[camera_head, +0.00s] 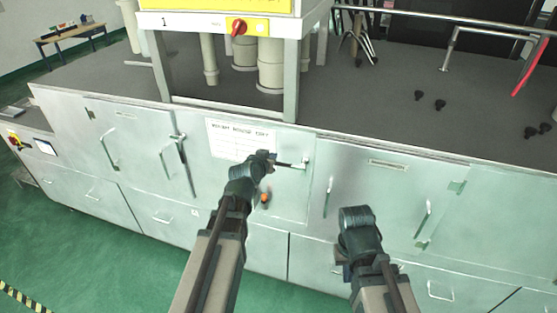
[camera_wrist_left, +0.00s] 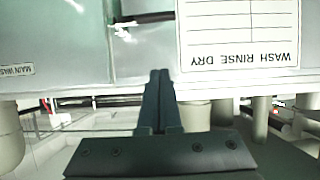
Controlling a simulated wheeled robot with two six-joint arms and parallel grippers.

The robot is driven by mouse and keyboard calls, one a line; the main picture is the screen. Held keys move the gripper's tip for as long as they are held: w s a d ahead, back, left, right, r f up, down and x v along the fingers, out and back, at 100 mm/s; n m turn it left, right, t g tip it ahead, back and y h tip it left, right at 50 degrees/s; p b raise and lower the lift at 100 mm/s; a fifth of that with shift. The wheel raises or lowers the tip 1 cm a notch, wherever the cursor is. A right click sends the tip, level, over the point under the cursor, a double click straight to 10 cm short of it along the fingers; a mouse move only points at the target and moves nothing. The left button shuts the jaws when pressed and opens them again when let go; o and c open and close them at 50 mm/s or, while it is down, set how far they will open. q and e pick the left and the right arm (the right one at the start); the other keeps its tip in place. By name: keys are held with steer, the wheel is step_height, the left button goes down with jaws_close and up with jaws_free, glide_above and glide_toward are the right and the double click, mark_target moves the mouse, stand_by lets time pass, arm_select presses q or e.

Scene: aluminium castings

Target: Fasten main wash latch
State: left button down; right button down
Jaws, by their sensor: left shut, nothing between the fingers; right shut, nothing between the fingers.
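The main wash latch (camera_head: 302,163) is a pale metal fitting at the right edge of the middle panel. A thin dark lever (camera_head: 284,164) sticks out sideways to its left. In the left wrist view, which is upside down, the fitting (camera_wrist_left: 123,29) and the dark lever (camera_wrist_left: 150,17) show above my fingertips. My left gripper (camera_head: 271,158) is shut and empty, just left of the latch; contact cannot be told from the head view. In the wrist view its closed fingers (camera_wrist_left: 158,78) appear apart from the lever. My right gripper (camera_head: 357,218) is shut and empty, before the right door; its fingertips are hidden.
The main wash label (camera_wrist_left: 16,70) shows on the right door (camera_head: 375,195), which has a handle (camera_head: 328,197). A wash-rinse-dry sheet (camera_head: 240,140) is on the middle panel. Another latch (camera_head: 179,150) is on the left. A frame post (camera_head: 291,80) stands above the panel.

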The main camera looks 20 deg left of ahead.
arm_select(q)
steer(key=b, duration=0.5)
glide_above(281, 164)
step_height(281, 164, down, 5)
steer(key=shift+f, duration=0.1)
steer(key=f+b, duration=0.1)
steer(key=s+f+b, duration=0.1)
steer(key=f+b, duration=0.1)
steer(key=shift+s, duration=0.2)
steer(key=shift+a+f, duration=0.1)
steer(key=shift+f+h+b, duration=0.25)
steer(key=shift+h+b, duration=0.05)
steer(key=shift+b, duration=0.15)
